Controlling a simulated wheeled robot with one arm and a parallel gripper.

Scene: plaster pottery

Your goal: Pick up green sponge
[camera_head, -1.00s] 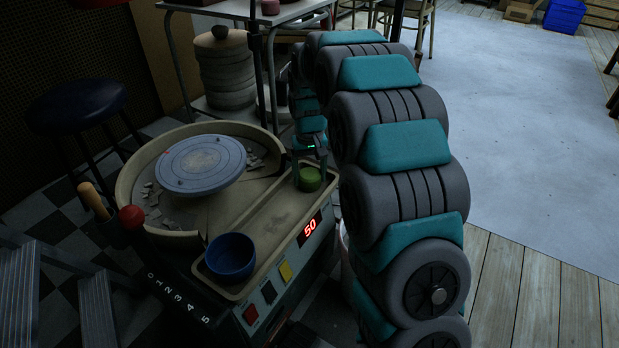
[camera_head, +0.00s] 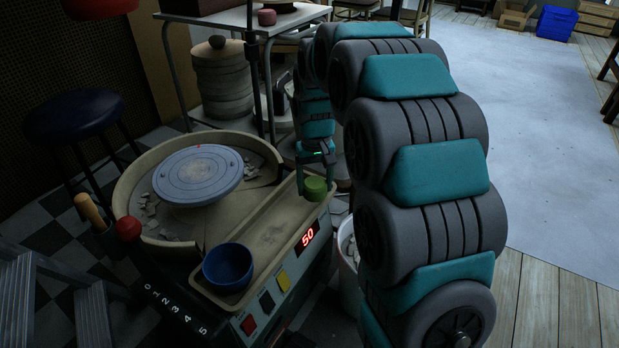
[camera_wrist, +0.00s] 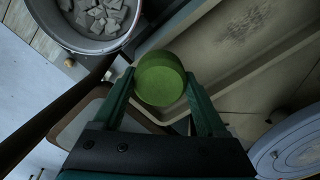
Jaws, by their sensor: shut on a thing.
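The green sponge (camera_head: 316,188) is a short round block at the far right end of the pottery wheel's tray. My gripper (camera_head: 316,182) is shut on it from above. In the wrist view the sponge (camera_wrist: 160,79) sits between the two fingertips of my gripper (camera_wrist: 162,82), with the tray's end behind it. It appears held above the tray; the exact gap is hard to tell.
The long beige tray (camera_head: 262,236) holds a blue bowl (camera_head: 228,266) at its near end. The wheel head (camera_head: 198,174) is to the left. A bucket of clay scraps (camera_wrist: 92,18) stands beside the tray. A dark stool (camera_head: 74,114) is farther left.

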